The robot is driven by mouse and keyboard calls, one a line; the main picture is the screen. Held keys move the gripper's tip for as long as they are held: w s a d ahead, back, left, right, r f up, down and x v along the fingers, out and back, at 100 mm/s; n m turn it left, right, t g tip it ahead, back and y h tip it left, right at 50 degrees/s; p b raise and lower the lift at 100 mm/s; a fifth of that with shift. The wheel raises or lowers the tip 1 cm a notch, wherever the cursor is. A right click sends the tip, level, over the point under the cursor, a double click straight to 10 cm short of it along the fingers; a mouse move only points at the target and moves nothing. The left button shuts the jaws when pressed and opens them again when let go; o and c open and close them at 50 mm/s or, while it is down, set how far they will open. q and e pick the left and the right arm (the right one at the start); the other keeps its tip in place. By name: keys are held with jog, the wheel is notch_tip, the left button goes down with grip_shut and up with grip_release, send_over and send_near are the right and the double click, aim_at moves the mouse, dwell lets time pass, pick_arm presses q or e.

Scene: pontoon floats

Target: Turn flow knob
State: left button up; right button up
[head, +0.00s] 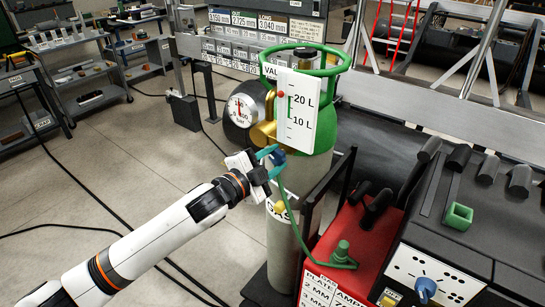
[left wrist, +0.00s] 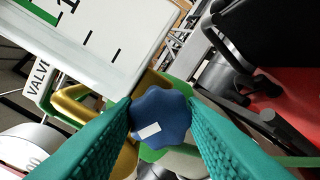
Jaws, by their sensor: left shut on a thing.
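The blue lobed flow knob (head: 278,157) sits at the bottom of the white flow scale (head: 299,108), which is marked 20 L and 10 L. In the left wrist view the knob (left wrist: 161,117) has a white mark on its face and lies between the two teal fingers. My left gripper (head: 271,160) is shut on it, one finger on each side. The scale is mounted on a green-topped gas cylinder (head: 324,118) with brass fittings (head: 263,134). A red dot shows high on the scale. My right gripper is not in view.
A round pressure gauge (head: 240,111) stands left of the scale. A green hose (head: 297,228) runs from below the knob to a red welding machine (head: 345,245) at the right. Open floor (head: 130,190) lies at the left, crossed by black cables.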

pick_arm(q)
jog(key=shift+f+m, duration=0.15)
jog(key=shift+m, duration=0.35)
jog(key=o, duration=1)
jog(key=shift+b+v, duration=1.6)
jog(key=shift+v, duration=4.45)
